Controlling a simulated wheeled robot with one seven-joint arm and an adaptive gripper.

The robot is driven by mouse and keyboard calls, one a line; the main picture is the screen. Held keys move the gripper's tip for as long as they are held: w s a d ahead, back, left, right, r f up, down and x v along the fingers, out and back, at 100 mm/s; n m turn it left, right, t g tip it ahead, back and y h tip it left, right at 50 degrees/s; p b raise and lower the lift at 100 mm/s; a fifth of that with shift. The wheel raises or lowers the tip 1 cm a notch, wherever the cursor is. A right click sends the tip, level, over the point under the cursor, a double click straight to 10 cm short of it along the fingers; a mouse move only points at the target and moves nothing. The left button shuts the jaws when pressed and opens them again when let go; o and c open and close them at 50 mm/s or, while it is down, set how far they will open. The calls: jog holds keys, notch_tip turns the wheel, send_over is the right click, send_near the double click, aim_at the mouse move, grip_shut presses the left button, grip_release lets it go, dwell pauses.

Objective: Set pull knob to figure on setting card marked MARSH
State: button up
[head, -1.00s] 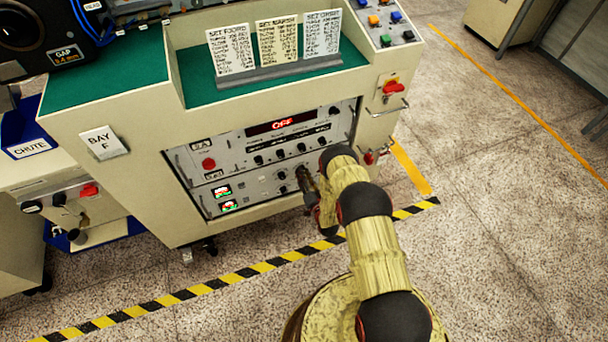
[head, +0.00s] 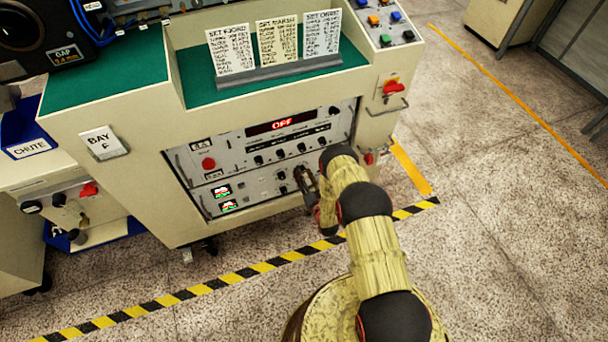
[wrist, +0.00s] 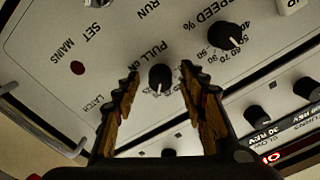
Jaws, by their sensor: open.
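The pull knob (wrist: 160,77) is small and black, beside the printed words PULL ON in the wrist view. My gripper (wrist: 160,73) is open, with one fingertip on either side of the knob in the picture. A gap shows between the knob and each finger; I cannot tell how deep the tips reach. In the head view my gripper (head: 304,178) is at the lower control panel and hides part of it. The setting card headed MARSH (head: 278,42) stands in the middle of three cards on the console. Its rows are too small to read.
A SPEED % knob (wrist: 232,36) and a red lamp (wrist: 78,68) flank the pull knob. A handle (wrist: 20,95) projects at the left in the wrist view.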

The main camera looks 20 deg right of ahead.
jog(key=shift+s, duration=0.1)
jog(key=s, duration=1.1)
jog(key=shift+s, duration=0.4)
